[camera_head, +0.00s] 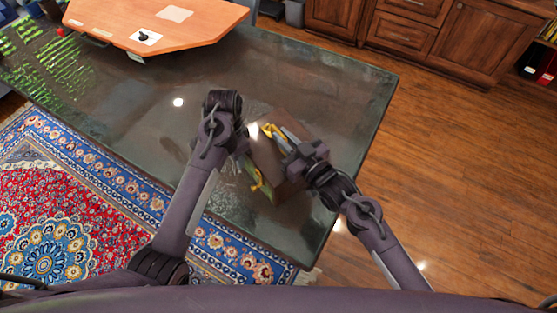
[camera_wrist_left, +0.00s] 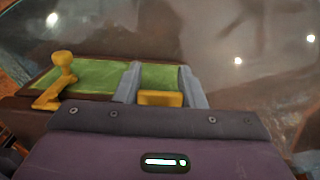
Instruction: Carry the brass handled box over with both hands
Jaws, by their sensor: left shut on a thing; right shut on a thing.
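The brass handled box (camera_head: 266,158) is brown with green panels and yellow brass handles. It is over the dark glossy table, partly hidden by my grippers. My right gripper (camera_head: 284,138) is shut at the brass handle (camera_head: 270,130) on the box's far side. My left gripper is at the box's left side, its fingertips mostly hidden by its wrist in the head view. In the left wrist view its fingers (camera_wrist_left: 161,88) straddle a yellow handle part (camera_wrist_left: 160,98), beside the green panel (camera_wrist_left: 95,80). Another yellow handle piece (camera_wrist_left: 62,70) stands to the left. I cannot tell whether the box touches the table.
The dark table (camera_head: 345,90) has clear room around the box. A patterned rug (camera_head: 75,200) covers the floor at left. Wooden cabinets (camera_head: 420,35) stand beyond, with bare wood floor at right.

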